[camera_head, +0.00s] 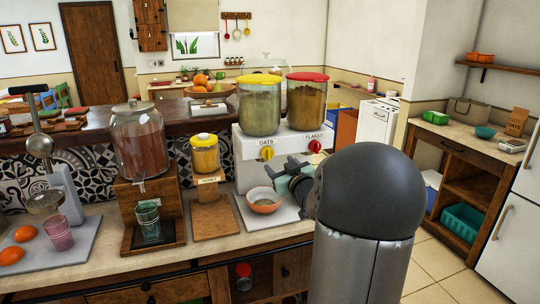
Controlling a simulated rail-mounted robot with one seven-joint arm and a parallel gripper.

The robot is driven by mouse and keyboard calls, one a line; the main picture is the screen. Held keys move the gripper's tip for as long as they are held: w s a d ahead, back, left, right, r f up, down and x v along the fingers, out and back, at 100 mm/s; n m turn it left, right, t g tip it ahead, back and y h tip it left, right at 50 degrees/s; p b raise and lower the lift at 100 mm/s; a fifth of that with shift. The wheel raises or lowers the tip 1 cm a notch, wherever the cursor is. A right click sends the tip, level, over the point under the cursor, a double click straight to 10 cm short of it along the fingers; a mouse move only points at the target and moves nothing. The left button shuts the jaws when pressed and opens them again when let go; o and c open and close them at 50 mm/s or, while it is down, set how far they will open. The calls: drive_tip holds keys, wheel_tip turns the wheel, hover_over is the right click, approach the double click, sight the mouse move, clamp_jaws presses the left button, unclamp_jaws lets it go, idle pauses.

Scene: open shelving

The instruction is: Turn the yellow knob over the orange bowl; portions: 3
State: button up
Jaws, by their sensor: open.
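The yellow knob (267,153) is on the front of a white dispenser (246,172), beside the label OATS and below a clear canister with a yellow lid (260,98). The orange bowl (264,206) stands below on a light board, and its inside is partly in view. My gripper (276,174) is open. In the picture it is just below and right of the yellow knob and above the bowl. I cannot tell whether it touches the knob. My arm hides part of the dispenser's lower right.
A red knob (315,146) labelled FLAKES is to the right, under a red-lidded canister (306,104). A honey jar (205,154) on a wooden stand and a large drink dispenser (138,146) are to the left. A juicer (59,178) stands at far left.

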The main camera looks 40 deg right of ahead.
sight(270, 155)
drive_tip(key=p+x, duration=0.1)
drive_tip(key=x, duration=0.6)
drive_tip(key=shift+w, duration=0.2)
drive_tip(key=c, duration=1)
